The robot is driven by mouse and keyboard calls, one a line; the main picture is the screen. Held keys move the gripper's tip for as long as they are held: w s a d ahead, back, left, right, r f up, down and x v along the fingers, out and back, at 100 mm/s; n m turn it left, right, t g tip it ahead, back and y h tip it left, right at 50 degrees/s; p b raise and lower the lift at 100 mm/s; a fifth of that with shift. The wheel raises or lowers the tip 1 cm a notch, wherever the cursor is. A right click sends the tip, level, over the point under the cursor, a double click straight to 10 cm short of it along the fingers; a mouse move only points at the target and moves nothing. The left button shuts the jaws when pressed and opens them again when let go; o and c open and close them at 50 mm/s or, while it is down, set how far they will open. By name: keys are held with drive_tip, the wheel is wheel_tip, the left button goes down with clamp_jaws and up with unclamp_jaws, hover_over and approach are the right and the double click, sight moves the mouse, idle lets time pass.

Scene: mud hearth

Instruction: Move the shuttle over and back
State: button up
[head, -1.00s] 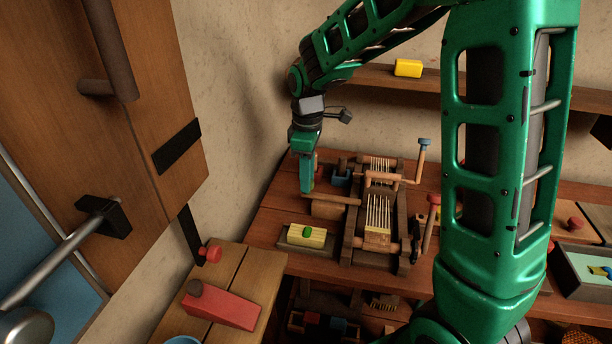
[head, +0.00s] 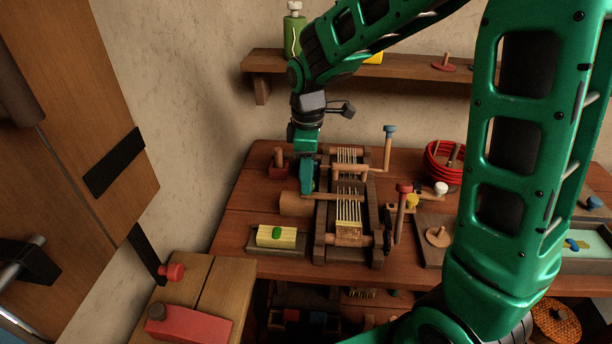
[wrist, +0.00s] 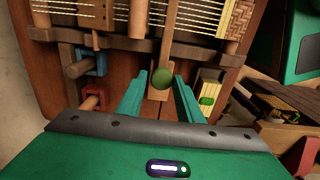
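The loom (head: 325,235) stands on the table with pale warp threads (head: 349,207) stretched along it; they also cross the top of the wrist view (wrist: 200,12). A wooden stick (wrist: 170,36) with a green ball end (wrist: 162,78), which looks like the shuttle, comes out of the loom's side. My gripper (head: 308,188) points down just left of the loom. In the wrist view my gripper (wrist: 157,88) has its two green fingers apart, one on each side of the green ball, with gaps visible.
A yellow block with a green knob (head: 276,236) lies on a small tray left of the loom. A blue-topped crank (head: 388,148) and a red-topped post (head: 403,206) rise at the loom's right. A red coil (head: 442,165) stands farther right. A shelf (head: 300,62) runs above.

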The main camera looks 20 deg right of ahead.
drive_tip(key=shift+o, duration=0.9)
wheel_tip(320, 180, up, 11)
drive_tip(key=shift+f, duration=0.15)
